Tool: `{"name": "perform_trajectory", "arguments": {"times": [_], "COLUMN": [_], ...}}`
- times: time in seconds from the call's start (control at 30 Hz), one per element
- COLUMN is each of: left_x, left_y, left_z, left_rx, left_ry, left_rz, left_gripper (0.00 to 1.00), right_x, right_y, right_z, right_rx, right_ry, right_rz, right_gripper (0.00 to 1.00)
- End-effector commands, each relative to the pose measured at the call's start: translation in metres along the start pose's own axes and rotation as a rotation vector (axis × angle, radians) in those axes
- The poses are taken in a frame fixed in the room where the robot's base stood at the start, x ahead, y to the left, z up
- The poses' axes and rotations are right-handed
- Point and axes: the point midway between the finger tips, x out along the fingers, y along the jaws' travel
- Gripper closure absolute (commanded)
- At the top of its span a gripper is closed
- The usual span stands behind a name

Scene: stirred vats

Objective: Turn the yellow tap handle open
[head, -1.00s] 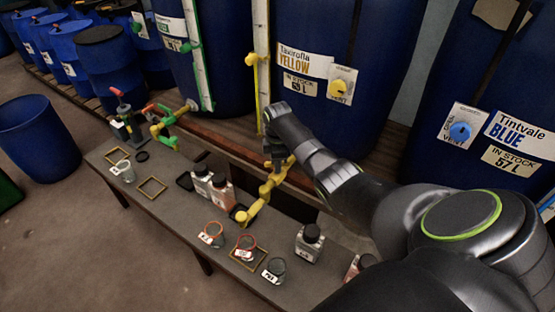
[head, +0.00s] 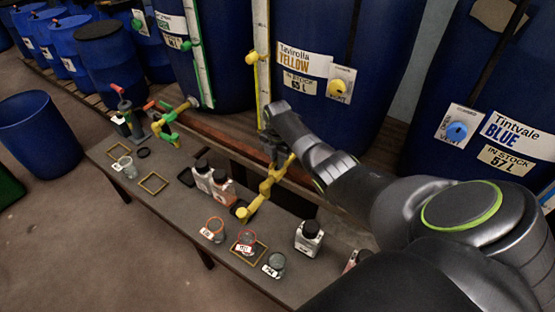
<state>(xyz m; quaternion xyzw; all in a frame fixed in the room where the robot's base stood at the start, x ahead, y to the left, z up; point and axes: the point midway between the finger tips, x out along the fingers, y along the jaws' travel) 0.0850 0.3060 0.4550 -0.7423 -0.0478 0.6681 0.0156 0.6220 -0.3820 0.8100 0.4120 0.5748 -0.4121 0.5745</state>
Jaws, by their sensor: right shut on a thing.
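The yellow tap (head: 268,186) juts out from below the yellow vat (head: 355,40), its spout over the bench. My right gripper (head: 276,158) reaches down onto the top of this tap and is shut on its yellow handle (head: 290,161). The gripper and wrist hide much of the handle, so I cannot tell its exact angle. No liquid shows at the spout. My left gripper is not in view.
The bench (head: 190,232) carries several jars, bottles and square frames. A jar with a red rim (head: 247,239) stands near the yellow spout. A green tap (head: 168,128) is to the left. A blue vat (head: 490,70) stands at right. The floor at left is partly clear.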

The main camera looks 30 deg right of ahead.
Motion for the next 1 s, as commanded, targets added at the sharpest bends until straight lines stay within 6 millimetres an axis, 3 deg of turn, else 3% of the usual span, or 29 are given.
{"name": "perform_trajectory", "arguments": {"times": [0.73, 0.77, 0.8, 0.9, 1.0], "left_x": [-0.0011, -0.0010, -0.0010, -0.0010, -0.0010], "left_y": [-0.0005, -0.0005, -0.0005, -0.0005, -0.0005], "left_z": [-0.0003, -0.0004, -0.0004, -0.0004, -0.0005], "left_rx": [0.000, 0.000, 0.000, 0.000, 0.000], "left_ry": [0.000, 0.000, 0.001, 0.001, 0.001], "left_rz": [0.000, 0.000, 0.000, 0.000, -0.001], "left_gripper": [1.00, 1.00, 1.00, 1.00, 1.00], "right_x": [-0.0018, -0.0018, -0.0017, -0.0013, -0.0009], "right_y": [0.0017, 0.0017, 0.0016, 0.0012, 0.0008], "right_z": [0.0001, 0.0001, 0.0001, 0.0001, 0.0001], "right_rx": [-0.083, -0.083, -0.083, -0.082, -0.082], "right_ry": [-0.001, -0.001, -0.001, -0.001, -0.001], "right_rz": [0.004, 0.004, 0.004, 0.003, 0.002], "right_gripper": [1.00, 0.83, 0.78, 0.65, 0.65]}}
